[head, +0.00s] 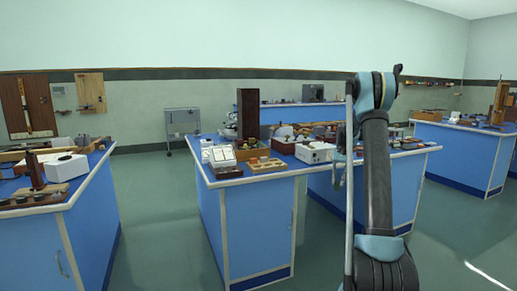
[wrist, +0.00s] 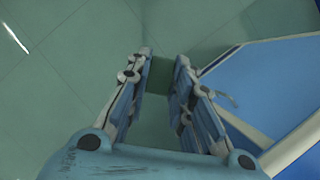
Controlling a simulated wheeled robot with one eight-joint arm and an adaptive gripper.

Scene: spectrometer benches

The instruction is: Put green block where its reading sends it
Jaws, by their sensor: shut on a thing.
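In the wrist view, my gripper (wrist: 161,78) is shut on the green block (wrist: 160,75). The block is a dark green piece between the two fingertips, with green floor behind it. A blue bench side with a pale edge lies to the right of the fingers. In the head view, my arm rises at the right of centre, in front of the middle bench. The gripper end is seen edge-on there, and the block cannot be made out. No reading can be read at this size.
The middle bench (head: 246,180) bears a white device with panels (head: 221,157), a wooden tray (head: 266,165), a white box (head: 315,152) and a tall brown block (head: 248,113). Another bench (head: 62,205) stands left with a white box (head: 66,168). The floor (head: 155,220) between them is clear.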

